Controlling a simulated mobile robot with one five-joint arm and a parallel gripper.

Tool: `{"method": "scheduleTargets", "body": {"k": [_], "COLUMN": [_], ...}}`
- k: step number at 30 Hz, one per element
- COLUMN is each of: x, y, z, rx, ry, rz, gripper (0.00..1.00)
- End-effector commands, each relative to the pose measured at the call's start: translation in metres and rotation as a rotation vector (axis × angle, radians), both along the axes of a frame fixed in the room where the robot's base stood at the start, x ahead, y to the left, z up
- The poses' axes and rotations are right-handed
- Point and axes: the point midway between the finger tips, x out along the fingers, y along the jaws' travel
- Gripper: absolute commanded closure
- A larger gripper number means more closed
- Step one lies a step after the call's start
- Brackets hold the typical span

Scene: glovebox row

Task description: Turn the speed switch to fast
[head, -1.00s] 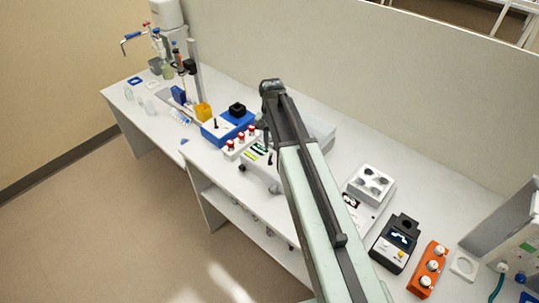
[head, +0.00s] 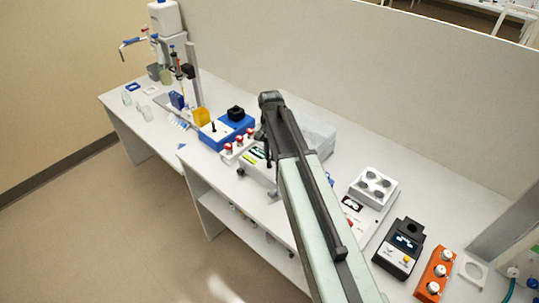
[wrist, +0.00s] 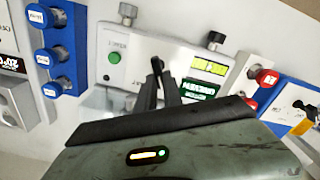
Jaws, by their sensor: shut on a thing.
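A light grey instrument panel (wrist: 136,45) fills the middle of the wrist view, with a green button marked POWER (wrist: 114,57), a lit yellow-green display (wrist: 209,66) and a dark green label (wrist: 199,88). A black lever with a rounded tip (wrist: 157,64) stands on this panel; I take it for the speed switch, though no speed marking is readable. My gripper (wrist: 162,86) is shut on the lever, with the tip showing beyond the fingers. In the head view, my gripper (head: 268,148) is over the same panel (head: 256,175), and my arm hides part of it.
Blue-capped items (wrist: 45,56) line the wrist view's left. A dark instrument (head: 399,247) stands at right.

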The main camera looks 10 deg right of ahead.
Motion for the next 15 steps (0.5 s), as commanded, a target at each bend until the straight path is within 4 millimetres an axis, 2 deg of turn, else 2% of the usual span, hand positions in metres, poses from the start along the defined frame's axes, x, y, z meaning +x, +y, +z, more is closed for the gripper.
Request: {"method": "scheduleTargets", "body": {"k": [15], "x": [-0.0025], "y": [-0.0027], "z": [0.0000], "rx": [0.000], "ry": [0.000], "rz": [-0.323], "gripper": [1.00]}}
